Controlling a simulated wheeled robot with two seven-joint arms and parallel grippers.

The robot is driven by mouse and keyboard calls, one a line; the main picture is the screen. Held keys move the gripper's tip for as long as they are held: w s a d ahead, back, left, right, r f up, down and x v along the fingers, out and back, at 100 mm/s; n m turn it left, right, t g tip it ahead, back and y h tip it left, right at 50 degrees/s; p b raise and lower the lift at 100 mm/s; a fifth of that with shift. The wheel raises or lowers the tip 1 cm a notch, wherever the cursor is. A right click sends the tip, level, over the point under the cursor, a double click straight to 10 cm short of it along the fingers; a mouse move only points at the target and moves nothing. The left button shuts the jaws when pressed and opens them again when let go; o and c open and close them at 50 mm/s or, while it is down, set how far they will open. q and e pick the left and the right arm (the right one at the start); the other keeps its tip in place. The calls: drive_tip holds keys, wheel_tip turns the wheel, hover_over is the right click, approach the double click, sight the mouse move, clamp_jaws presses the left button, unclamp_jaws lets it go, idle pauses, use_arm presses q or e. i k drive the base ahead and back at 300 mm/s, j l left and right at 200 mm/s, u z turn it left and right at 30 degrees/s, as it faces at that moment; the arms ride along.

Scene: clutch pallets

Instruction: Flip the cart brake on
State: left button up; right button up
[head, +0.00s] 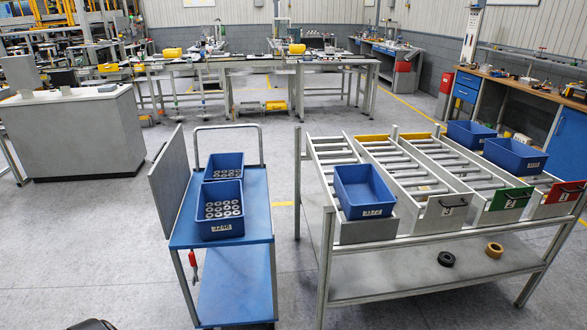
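The cart (258,228) stands left of centre, with a blue top shelf, a blue lower shelf (235,290) and a grey frame. A small red lever (193,266), which looks like the brake, hangs near the front left post below the top shelf. It looks roughly upright; whether it is on or off I cannot tell. Two blue bins (222,229) with round metal parts sit on the top shelf. A grey panel (170,185) leans outward along the cart's left side.
A grey roller rack (420,240) stands close to the cart's right, holding blue bins (364,190). A black ring (446,259) and a tan ring (494,250) lie on its lower shelf. A grey counter (75,135) stands back left. The floor left of the cart is clear.

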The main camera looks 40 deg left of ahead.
sight(192, 256)
drive_tip(key=u, duration=2)
